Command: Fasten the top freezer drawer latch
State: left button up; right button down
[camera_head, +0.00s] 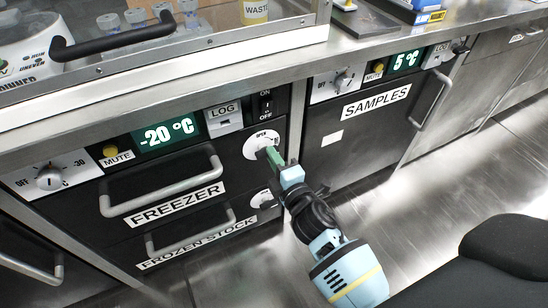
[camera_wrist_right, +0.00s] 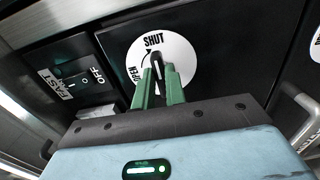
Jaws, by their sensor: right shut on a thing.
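The top freezer drawer (camera_head: 193,160), above the FREEZER label, looks closed in the head view. Its round white latch dial (camera_head: 252,146) is at the drawer's right end, and also shows in the right wrist view (camera_wrist_right: 187,55) with OPEN and SHUT marks. My right gripper (camera_head: 270,153) has its green fingers (camera_wrist_right: 159,76) shut on the small black latch lever (camera_wrist_right: 156,62) at the dial's middle. The lever's tip points towards the SHUT mark; its lower part is hidden between the fingers. My left gripper is not in view.
A lower FROZEN STOCK drawer (camera_head: 205,238) has its own latch dial (camera_head: 262,199) just below. Bar handles stick out from both drawers. The SAMPLES door (camera_head: 365,118) is to the right. A black chair-like shape (camera_head: 515,248) is at lower right, with open floor between.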

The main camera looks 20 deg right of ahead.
jog(key=c, duration=1.4)
grip_release()
jog(key=shift+c, duration=0.2)
jog(key=shift+s, duration=0.1)
jog(key=s+p, duration=0.1)
jog(key=s, duration=0.6)
jog(key=shift+s, duration=0.35)
jog(key=shift+d, duration=0.1)
